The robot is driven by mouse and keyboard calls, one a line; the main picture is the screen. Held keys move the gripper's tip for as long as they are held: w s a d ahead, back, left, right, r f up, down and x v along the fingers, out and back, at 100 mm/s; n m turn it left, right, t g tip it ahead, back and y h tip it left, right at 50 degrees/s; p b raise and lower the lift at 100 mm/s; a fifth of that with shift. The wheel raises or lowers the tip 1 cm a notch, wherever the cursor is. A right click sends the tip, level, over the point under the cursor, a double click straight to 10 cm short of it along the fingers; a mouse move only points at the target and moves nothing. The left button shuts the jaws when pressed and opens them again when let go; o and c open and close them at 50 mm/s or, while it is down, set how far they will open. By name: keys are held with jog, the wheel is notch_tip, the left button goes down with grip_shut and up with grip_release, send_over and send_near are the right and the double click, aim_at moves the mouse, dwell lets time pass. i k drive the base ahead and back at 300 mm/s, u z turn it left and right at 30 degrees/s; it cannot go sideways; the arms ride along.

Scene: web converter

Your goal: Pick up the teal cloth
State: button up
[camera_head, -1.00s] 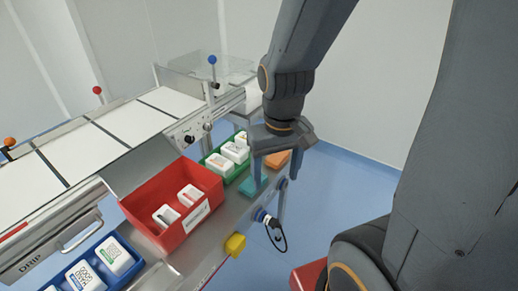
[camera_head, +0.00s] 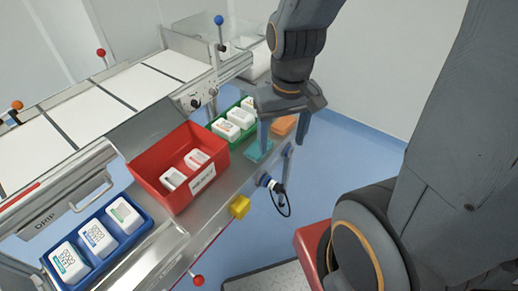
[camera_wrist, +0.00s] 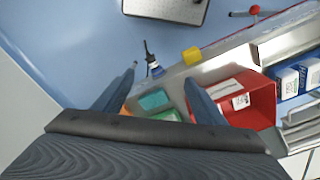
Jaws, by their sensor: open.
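The teal cloth (camera_head: 254,153) is a small folded pad lying flat on the metal ledge, between the red bin and the orange cloth. In the wrist view the teal cloth (camera_wrist: 154,101) shows between my two fingers. My gripper (camera_head: 283,148) is open and points down, with its left finger in front of the cloth and partly hiding it in the head view. The wrist view also shows my gripper (camera_wrist: 160,76) with its fingers apart and nothing between them. I cannot tell the exact height of the fingertips above the cloth.
An orange cloth (camera_head: 284,125) lies beyond the teal one. A red bin (camera_head: 178,205), a green bin (camera_head: 213,128) and a blue bin (camera_head: 148,229) hold white packs. A yellow block (camera_head: 240,207) sits at the ledge's front edge. Blue floor is open to the right.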

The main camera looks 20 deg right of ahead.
aim_at(253, 153)
jog(key=u, duration=3.2)
jog(key=k, duration=1.2)
jog(key=z, duration=1.45)
